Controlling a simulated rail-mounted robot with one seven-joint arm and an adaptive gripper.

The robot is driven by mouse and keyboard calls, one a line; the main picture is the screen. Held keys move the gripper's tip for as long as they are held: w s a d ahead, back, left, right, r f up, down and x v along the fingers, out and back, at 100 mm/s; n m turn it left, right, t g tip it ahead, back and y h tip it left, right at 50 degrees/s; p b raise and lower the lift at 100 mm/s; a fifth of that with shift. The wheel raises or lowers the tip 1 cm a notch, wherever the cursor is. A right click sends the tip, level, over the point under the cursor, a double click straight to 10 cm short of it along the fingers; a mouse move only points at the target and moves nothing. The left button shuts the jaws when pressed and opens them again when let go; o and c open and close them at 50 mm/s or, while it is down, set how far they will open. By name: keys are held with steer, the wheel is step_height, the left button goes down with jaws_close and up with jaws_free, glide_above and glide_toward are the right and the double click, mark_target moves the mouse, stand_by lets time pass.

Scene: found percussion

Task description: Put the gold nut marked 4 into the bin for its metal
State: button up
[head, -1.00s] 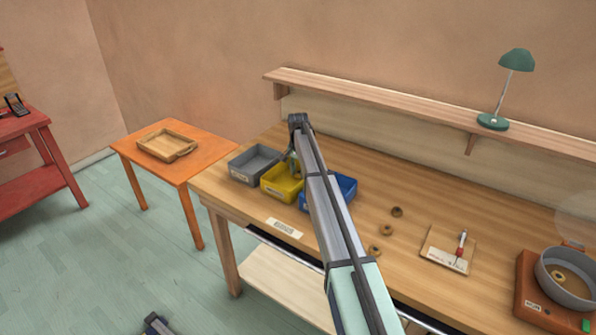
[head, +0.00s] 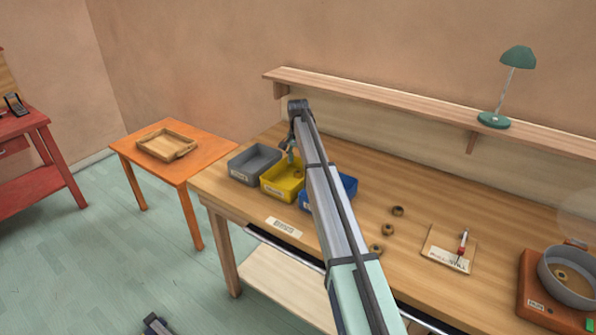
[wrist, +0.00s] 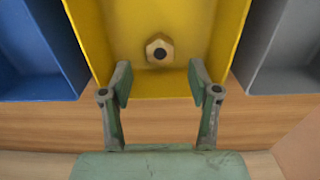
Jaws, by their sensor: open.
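A gold-coloured hex nut (wrist: 159,49) with a dark hole lies on the floor of the yellow bin (wrist: 215,30); no number on it can be read. In the head view the yellow bin (head: 270,190) stands between the grey bin (head: 240,178) and the blue bin (head: 345,190), which my arm partly covers. My gripper (wrist: 160,82) is open and empty, its fingers spread over the yellow bin's edge, apart from the nut. In the head view my gripper (head: 290,155) is small, above the yellow bin.
Several nuts lie on the bench, one of them near the card (head: 447,250) with a red-and-white tool. A round pan (head: 570,280) on an orange base holds a nut at the right. A shelf with a green lamp (head: 517,58) runs behind.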

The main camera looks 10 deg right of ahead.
mark_target(298, 172)
step_height(298, 172, up, 7)
steer(key=b, duration=0.1)
steer(key=shift+r, duration=0.2)
